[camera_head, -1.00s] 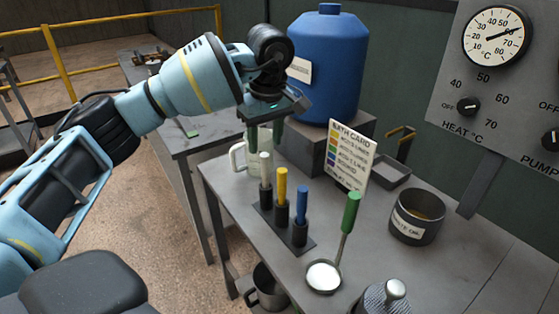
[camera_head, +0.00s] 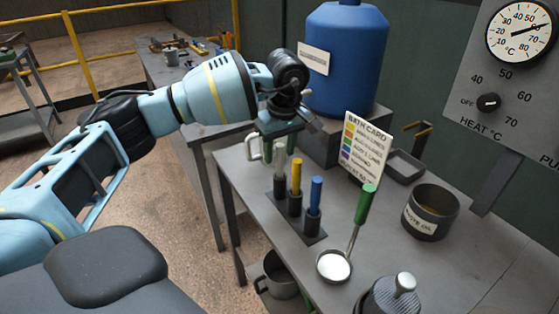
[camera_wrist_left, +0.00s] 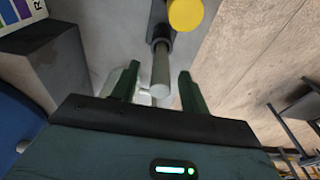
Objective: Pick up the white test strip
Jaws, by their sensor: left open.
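The white test strip (camera_head: 280,163) stands upright in a dark socket at the far end of a holder (camera_head: 312,238), beside a yellow and a blue strip. My left gripper (camera_head: 279,148) is open, with its fingers pointing down at the white strip's upper end. In the left wrist view, the white strip (camera_wrist_left: 161,72) shows between the two green fingers of the open left gripper (camera_wrist_left: 158,80), with a visible gap on both sides. Whether its top is fully between the fingertips is hard to tell. My right gripper is not in view.
The yellow strip (camera_head: 296,176) and blue strip (camera_head: 316,194) stand close by. A pale mug (camera_head: 253,148) is behind the gripper. A bath card (camera_head: 365,147), blue drum (camera_head: 347,60), green-handled ladle (camera_head: 365,203) and dark pot (camera_head: 431,211) stand around.

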